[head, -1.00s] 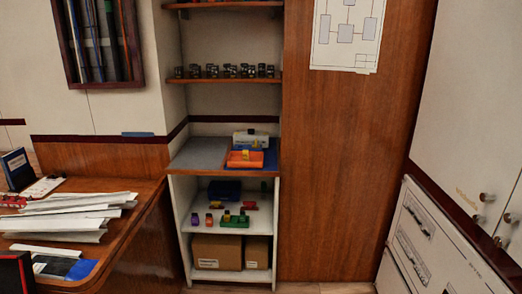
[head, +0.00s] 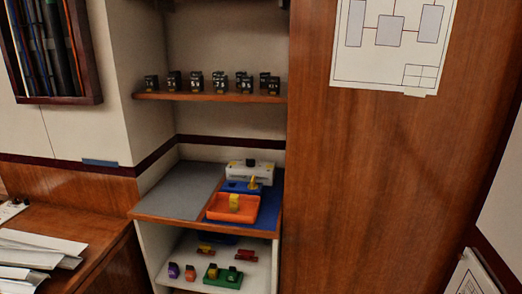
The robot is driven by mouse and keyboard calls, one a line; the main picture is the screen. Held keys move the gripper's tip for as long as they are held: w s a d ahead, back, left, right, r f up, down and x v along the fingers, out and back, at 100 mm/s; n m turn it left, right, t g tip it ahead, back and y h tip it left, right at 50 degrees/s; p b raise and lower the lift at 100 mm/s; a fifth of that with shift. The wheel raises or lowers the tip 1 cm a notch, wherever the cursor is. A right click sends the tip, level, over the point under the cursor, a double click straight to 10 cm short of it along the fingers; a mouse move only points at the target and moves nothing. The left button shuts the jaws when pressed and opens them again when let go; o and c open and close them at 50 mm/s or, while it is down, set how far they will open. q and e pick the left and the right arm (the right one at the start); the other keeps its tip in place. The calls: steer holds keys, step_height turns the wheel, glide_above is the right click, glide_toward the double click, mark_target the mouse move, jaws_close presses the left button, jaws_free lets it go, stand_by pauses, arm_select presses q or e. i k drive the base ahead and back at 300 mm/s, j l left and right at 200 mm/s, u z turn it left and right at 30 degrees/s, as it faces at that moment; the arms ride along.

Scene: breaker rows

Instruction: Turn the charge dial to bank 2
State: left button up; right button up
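No charge dial can be made out for certain. On the counter of the alcove stands a white box (head: 236,172) with a small black part on top, too small to read. In front of it is a blue piece (head: 236,186) with a yellow part on it. An orange tray (head: 222,213) with a yellow object (head: 234,201) in it sits at the front. Neither gripper is in view.
A shelf (head: 200,96) above holds several black breakers. Below the counter, a white shelf (head: 262,270) holds small coloured pieces and a green tray (head: 222,276). A desk (head: 80,231) with papers stands left. The grey left half of the counter (head: 182,188) is clear.

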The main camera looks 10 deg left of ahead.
mark_target(250, 162)
steer(key=i+l, duration=0.25)
steer(key=i, duration=0.2)
steer(key=i+l, duration=0.2)
steer(key=i, duration=0.25)
steer(key=i+l, duration=0.25)
steer(key=i, duration=0.2)
